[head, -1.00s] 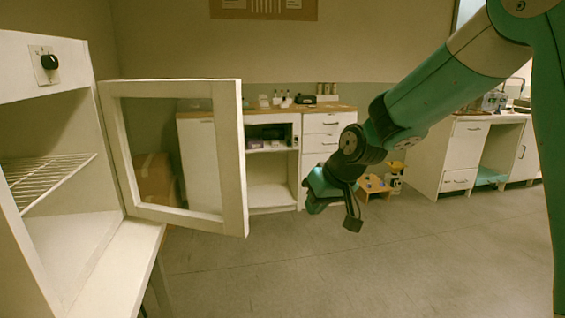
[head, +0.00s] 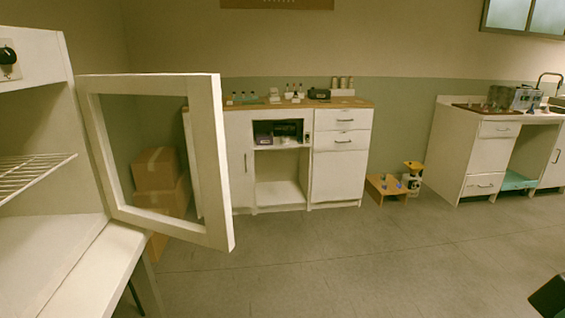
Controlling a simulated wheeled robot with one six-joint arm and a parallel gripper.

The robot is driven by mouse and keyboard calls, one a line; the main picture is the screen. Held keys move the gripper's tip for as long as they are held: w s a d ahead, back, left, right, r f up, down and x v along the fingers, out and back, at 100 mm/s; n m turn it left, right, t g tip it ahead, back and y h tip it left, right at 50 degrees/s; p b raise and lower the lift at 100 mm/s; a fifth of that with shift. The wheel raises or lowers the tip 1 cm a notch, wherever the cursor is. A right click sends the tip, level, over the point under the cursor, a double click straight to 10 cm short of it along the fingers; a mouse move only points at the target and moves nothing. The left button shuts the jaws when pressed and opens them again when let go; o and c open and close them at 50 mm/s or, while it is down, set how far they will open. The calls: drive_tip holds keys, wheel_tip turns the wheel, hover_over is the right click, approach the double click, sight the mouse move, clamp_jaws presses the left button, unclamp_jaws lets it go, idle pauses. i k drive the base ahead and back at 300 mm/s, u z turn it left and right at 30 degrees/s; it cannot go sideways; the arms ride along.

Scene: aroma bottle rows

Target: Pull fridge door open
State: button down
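The fridge (head: 38,60) is a white cabinet at the left edge in the head view, with a black knob (head: 8,55) and a wire shelf (head: 30,172). Its door (head: 211,160) is a white frame around a clear pane. The door stands wide open, swung out to the right of the cabinet, and the inside of the fridge shows. Only a small dark and teal piece of my arm shows in the bottom right corner, far from the door. My gripper cannot be made out in the head view.
Cardboard boxes (head: 158,170) show through and below the door. A white counter (head: 338,175) with bottles on top stands at the back wall. A small wooden stand (head: 385,188) is on the floor beside it. A sink counter (head: 487,155) is at right. The floor in front is clear.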

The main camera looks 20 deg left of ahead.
sight(203, 91)
drive_tip(key=z, duration=0.2)
drive_tip(key=i, duration=0.3)
drive_tip(key=u, duration=1.65)
